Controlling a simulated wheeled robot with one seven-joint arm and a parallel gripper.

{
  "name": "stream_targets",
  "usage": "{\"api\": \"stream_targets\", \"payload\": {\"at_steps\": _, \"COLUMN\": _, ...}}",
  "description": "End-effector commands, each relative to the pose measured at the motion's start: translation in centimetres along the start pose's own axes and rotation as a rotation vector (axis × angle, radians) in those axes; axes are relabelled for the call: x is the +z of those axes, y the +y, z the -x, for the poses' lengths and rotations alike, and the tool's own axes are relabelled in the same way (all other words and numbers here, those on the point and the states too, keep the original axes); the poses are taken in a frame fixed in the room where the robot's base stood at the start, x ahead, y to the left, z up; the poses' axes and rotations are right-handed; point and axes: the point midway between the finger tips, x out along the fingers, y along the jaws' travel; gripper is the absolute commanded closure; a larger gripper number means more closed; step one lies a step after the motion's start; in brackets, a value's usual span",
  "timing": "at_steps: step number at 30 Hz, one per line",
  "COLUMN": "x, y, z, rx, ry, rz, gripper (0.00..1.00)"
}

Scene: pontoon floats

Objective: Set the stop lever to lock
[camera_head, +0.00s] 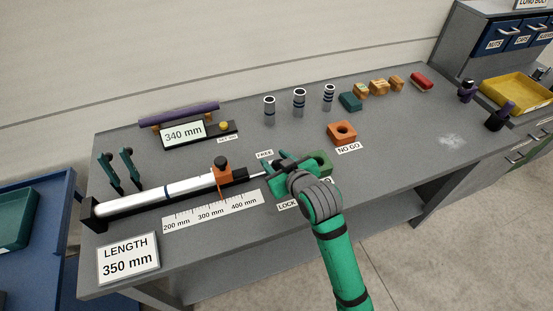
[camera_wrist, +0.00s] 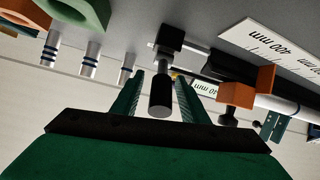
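The stop lever, a dark arm with a black cylindrical knob (camera_wrist: 160,92), stands at the right end of the length gauge. In the wrist view the knob lies between my two green ribbed fingers, with a narrow gap on each side. My gripper (camera_wrist: 161,80) is open around it. In the head view my gripper (camera_head: 277,178) is over the lever area and hides most of the lever. The FREE label (camera_head: 264,154) is behind it, and the LOCK label (camera_head: 287,205) is in front, partly covered by my arm. I cannot tell the lever's exact setting.
The gauge's white tube (camera_head: 180,188) with an orange clamp (camera_head: 222,172) lies left of my gripper. A green block (camera_head: 319,162) and an orange NO GO block (camera_head: 342,132) are close by on the right. Several striped cylinders (camera_head: 299,101) stand behind.

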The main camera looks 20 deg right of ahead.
Motion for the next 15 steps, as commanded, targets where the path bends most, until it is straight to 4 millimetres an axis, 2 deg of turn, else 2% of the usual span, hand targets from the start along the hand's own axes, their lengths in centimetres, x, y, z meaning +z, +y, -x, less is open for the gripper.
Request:
{"api": "stream_targets", "payload": {"at_steps": 10, "x": -0.2, "y": -0.1, "z": 0.3, "rx": -0.001, "ry": 0.005, "rz": 0.001, "gripper": 0.6}}
{"api": "stream_targets", "payload": {"at_steps": 15, "x": -0.2, "y": 0.0, "z": 2.4, "rx": 0.001, "ry": 0.007, "rz": 0.0, "gripper": 0.6}}
